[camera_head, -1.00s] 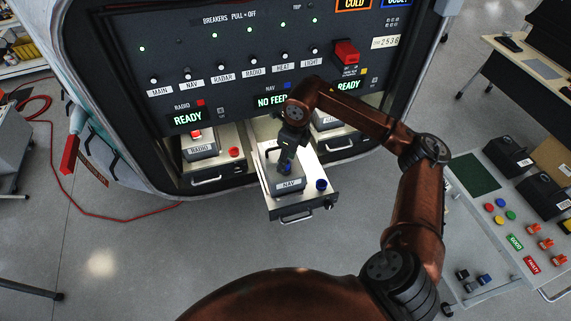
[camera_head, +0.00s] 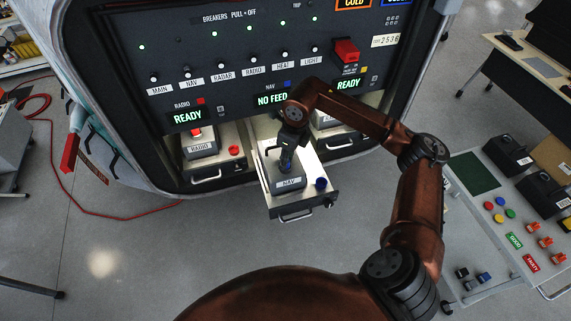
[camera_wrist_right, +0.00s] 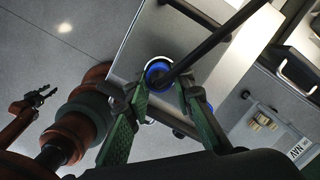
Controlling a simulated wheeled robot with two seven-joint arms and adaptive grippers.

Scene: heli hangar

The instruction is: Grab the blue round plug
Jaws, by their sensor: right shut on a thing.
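My right gripper (camera_head: 286,166) reaches down into the pulled-out NAV drawer (camera_head: 296,213), over the grey NAV block (camera_head: 289,183). In the right wrist view its green-padded fingers (camera_wrist_right: 163,88) are shut on the blue round plug (camera_wrist_right: 157,68), whose blue rim shows between the fingertips. A dark rod or cable crosses the plug. In the head view the gripper mostly hides the plug. A second blue round piece (camera_head: 321,184) stands at the drawer's right front. My left gripper (camera_wrist_right: 42,97) shows small and open at the left of the wrist view, away from the drawer.
The panel above shows NO FEED (camera_head: 272,100) over the NAV drawer. The RADIO drawer (camera_head: 206,178) with its red knob (camera_head: 234,150) is on the left, and another drawer on the right. A table (camera_head: 513,240) with coloured buttons stands at right. Floor in front is clear.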

